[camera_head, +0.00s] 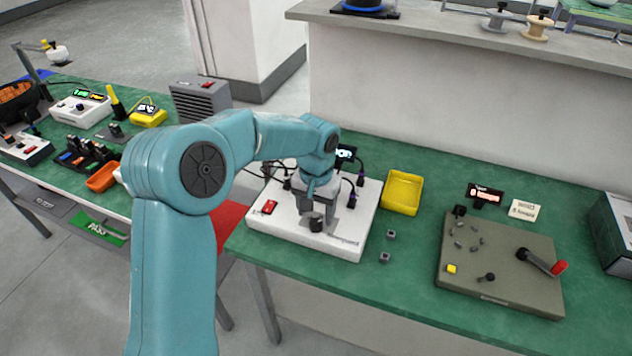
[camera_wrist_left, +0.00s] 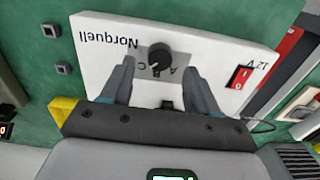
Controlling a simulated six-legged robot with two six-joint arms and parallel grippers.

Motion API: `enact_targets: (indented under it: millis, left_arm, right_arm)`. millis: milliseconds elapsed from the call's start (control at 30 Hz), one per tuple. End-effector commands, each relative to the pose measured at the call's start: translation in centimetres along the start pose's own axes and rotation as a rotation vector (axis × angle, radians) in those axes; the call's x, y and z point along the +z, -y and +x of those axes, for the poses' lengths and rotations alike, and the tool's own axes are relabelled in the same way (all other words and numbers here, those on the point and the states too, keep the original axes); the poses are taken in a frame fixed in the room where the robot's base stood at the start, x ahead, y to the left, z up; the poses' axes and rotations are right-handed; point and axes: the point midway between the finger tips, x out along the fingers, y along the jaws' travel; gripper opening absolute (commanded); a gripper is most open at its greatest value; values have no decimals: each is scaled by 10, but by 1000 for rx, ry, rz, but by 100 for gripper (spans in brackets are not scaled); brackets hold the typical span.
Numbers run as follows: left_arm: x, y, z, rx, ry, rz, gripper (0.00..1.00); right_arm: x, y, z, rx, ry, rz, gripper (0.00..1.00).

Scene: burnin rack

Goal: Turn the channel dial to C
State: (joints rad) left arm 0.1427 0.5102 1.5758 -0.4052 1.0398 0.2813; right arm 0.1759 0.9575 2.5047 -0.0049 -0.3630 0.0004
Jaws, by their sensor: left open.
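The channel dial (camera_head: 316,225) is a black round knob near the front of the white Norquell panel (camera_head: 361,216). In the left wrist view the dial (camera_wrist_left: 159,57) stands on a grey plate, with the letters A, B and C printed around one side. I cannot tell for sure which letter its pointer faces. My left gripper (camera_head: 317,209) is above the panel, pointing down close to the dial. In the left wrist view its open fingers (camera_wrist_left: 159,68) show one on each side of the dial, with gaps between. My right gripper is in neither view.
A red switch (camera_head: 269,207) sits on the panel's left, with dark cables and a small display (camera_head: 346,153) behind. A yellow bin (camera_head: 402,192) and two small grey blocks (camera_head: 385,257) are to the right. A board with a red-handled crank (camera_head: 510,277) lies farther right.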

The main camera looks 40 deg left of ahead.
Motion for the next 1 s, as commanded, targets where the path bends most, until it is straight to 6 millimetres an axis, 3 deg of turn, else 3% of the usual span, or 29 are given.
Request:
enact_targets:
  millis: [300, 500, 700, 1000]
  left_arm:
    - [-1, 0, -87, 1, -6, 0, 60]
    - [-1, 0, -121, 1, -3, 0, 60]
    - [0, 0, -133, 1, -2, 0, 60]
    - [0, 0, -133, 0, -1, -1, 60]
  right_arm:
    - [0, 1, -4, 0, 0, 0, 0]
    - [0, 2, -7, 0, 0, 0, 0]
    - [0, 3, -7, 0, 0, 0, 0]
    - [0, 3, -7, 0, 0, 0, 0]
